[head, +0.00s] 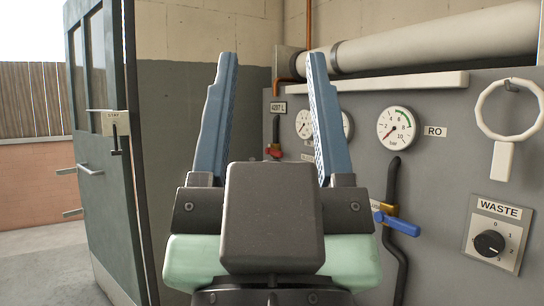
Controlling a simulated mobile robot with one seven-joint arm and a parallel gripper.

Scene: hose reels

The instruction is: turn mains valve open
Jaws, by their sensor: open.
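My gripper (272,62) is open and points up and away in the middle of the head view, with nothing between its fingers. Behind it, a valve with a red handle (274,152) sits on a dark pipe at the left end of the grey panel. To the right, a blue lever (398,224) sits on a brass valve body (388,209) in a dark hose. The lever slopes slightly down to the right. A small label beside it is partly hidden by my gripper. I cannot read which valve is the mains valve.
Gauges, one of them clear (397,128), are on the grey panel (445,150). A WASTE dial (489,243) and a hanging white ring (510,110) are at right. A grey door (105,180) stands open at left. A shelf (400,87) and thick pipe (430,50) run above.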

